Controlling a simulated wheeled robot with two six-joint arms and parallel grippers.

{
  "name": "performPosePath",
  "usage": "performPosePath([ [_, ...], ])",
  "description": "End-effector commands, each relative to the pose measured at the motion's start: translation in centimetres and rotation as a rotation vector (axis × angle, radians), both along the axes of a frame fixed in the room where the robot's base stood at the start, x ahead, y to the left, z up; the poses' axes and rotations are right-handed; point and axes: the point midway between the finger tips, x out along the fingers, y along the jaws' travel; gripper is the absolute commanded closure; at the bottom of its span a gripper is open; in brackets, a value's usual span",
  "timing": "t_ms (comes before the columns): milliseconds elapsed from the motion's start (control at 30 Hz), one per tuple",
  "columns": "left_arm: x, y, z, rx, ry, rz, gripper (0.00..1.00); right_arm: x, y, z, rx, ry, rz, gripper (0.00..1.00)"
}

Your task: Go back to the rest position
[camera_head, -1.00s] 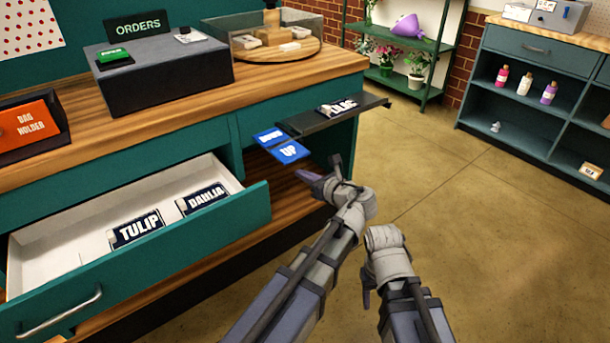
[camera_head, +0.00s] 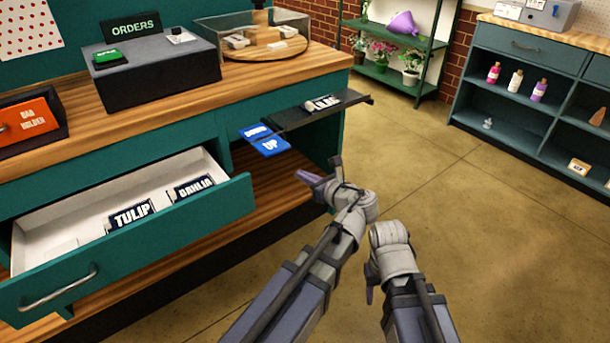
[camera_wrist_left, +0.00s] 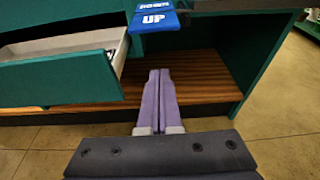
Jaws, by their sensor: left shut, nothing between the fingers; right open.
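My left gripper (camera_head: 308,178) is in front of the teal counter, below the blue DOWN and UP buttons, and apart from them. In the left wrist view the two purple fingers (camera_wrist_left: 157,100) lie together, with nothing between them. They point towards the open wooden shelf space (camera_wrist_left: 200,78) under the counter. My right gripper (camera_head: 369,284) is to the right of the left one, over the floor; its fingers are mostly hidden behind its own wrist.
An open drawer (camera_head: 130,268) with TULIP and DAHLIA cards juts out at left. The blue UP button (camera_head: 270,146) and a dark side shelf (camera_head: 318,112) with a LILAC card stick out from the counter. The floor (camera_head: 470,240) to the right is clear.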

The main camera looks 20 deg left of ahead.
Motion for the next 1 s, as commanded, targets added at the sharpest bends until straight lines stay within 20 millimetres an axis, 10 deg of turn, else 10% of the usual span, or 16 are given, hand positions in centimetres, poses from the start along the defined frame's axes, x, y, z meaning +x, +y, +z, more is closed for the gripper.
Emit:
performPosePath([
  [367,-1.7,1.8,-2.9,-0.237,-0.088,0.125,1.0,0.0,0.0,0.0,0.0,0.0,0.0,0.5],
  [700,-9.6,2.8,-13.4,-1.123,-0.494,0.944,1.0,0.0,0.0,0.0,0.0,0.0,0.0,0.5],
  [1000,-13.7,-0.6,-16.0,-1.436,-0.695,1.616,1.0,0.0,0.0,0.0,0.0,0.0,0.0,0.5],
])
